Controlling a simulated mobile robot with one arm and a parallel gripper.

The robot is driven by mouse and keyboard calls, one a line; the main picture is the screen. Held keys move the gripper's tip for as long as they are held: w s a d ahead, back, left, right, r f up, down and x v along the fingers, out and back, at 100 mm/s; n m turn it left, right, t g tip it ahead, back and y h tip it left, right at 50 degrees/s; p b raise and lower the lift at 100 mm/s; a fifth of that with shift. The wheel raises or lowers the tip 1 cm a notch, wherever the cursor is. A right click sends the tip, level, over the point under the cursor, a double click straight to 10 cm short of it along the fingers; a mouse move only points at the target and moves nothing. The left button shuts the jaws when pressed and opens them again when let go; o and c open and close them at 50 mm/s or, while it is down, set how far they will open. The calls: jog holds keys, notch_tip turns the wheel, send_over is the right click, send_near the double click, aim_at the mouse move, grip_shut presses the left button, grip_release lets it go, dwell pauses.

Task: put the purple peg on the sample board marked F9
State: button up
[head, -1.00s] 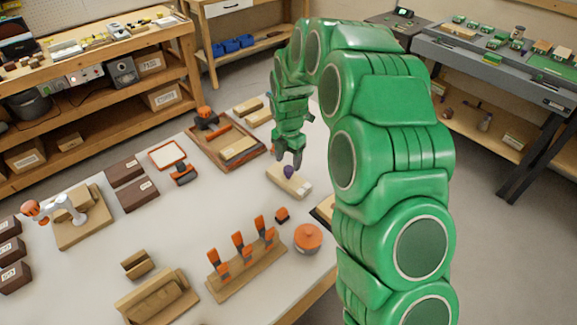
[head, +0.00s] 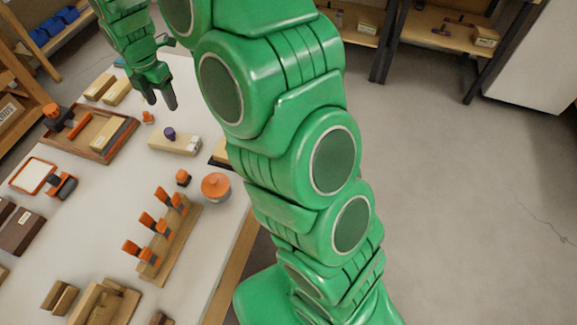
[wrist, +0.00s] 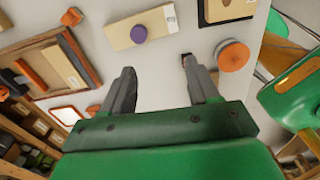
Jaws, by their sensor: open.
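The purple peg (head: 170,133) stands on a light wooden board (head: 187,147) on the white table. In the wrist view the peg (wrist: 139,34) shows from above as a round purple top, toward the left of the middle of the board (wrist: 163,20). The board's white end label is too small to read, so I cannot tell whether it is F9. My gripper (head: 161,103) is open and empty, above the table and apart from the peg. In the wrist view the fingers of my gripper (wrist: 158,70) are spread, with bare table between them.
A round orange-topped object (head: 215,185) and a small orange-topped piece (head: 183,177) lie near the board. A rack with orange clips (head: 168,235) stands closer. A wooden tray (head: 123,143) lies left. Another labelled block on a dark base (wrist: 228,10) is right of the board.

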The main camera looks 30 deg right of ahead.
jog(key=s+d+r+m, duration=0.5)
jog(key=s+m, duration=0.2)
jog(key=s, duration=0.3)
jog(key=s+d+r+m, duration=0.4)
jog(key=s+d+m, duration=0.2)
jog(key=s, duration=0.3)
jog(key=s+d+m, duration=0.3)
jog(key=s+m, duration=0.3)
jog(key=s, duration=0.4)
jog(key=s+d+m+g, duration=0.1)
jog(key=s+d+m, duration=0.2)
jog(key=s+m, duration=0.4)
jog(key=s, duration=0.4)
jog(key=shift+s+m+g, duration=0.25)
jog(key=shift+m+g, duration=0.05)
jog(key=shift+r, duration=0.1)
